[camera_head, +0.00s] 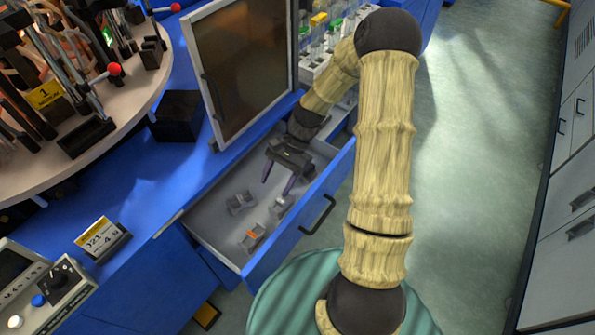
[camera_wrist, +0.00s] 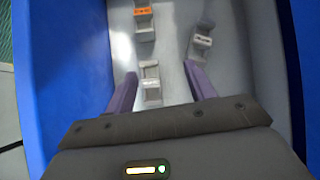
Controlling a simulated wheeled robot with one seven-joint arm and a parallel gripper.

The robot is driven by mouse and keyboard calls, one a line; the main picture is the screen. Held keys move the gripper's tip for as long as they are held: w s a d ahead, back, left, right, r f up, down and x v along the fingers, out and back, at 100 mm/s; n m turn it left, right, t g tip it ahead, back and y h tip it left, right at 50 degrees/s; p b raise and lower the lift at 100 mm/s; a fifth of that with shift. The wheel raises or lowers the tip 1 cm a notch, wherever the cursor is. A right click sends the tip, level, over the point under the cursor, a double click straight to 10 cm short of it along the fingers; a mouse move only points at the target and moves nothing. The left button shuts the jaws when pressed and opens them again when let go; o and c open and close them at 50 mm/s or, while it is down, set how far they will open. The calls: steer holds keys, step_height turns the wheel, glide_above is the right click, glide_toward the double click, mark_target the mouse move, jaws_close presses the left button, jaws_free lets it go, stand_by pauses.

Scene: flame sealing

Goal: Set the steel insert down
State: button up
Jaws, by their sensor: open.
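A small grey metal-looking insert (camera_wrist: 151,84) lies in the open drawer, between and just ahead of my fingertips in the wrist view. In the head view this insert (camera_head: 281,206) is near the drawer's front wall, just below my gripper (camera_head: 277,186). My gripper also shows in the wrist view (camera_wrist: 160,74); its two purple fingers are spread with nothing clamped. A second grey insert (camera_head: 240,202) lies to the left, also in the wrist view (camera_wrist: 201,42). A third, with an orange mark (camera_head: 253,236), is farther along the drawer and in the wrist view (camera_wrist: 144,20). Exact finger height is unclear.
The blue drawer (camera_head: 305,218) is pulled out, its grey floor clear around the inserts. A dark framed panel (camera_head: 246,60) stands behind it. A rack of vials (camera_head: 322,40) is at the back. A round carousel (camera_head: 120,100) and a card sign (camera_head: 100,238) are left.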

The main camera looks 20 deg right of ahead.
steer(key=s+d+r+n+t+h, duration=0.1)
steer(key=s+r+n+t+h, duration=0.2)
steer(key=r, duration=0.4)
steer(key=s+d+r+n+t+h, duration=0.1)
steer(key=s+r+n+t+h, duration=0.2)
steer(key=s+r+n, duration=0.3)
steer(key=shift+s+d+r+n+h, duration=0.25)
steer(key=shift+d+r+n+h, duration=0.2)
steer(key=shift+r, duration=0.35)
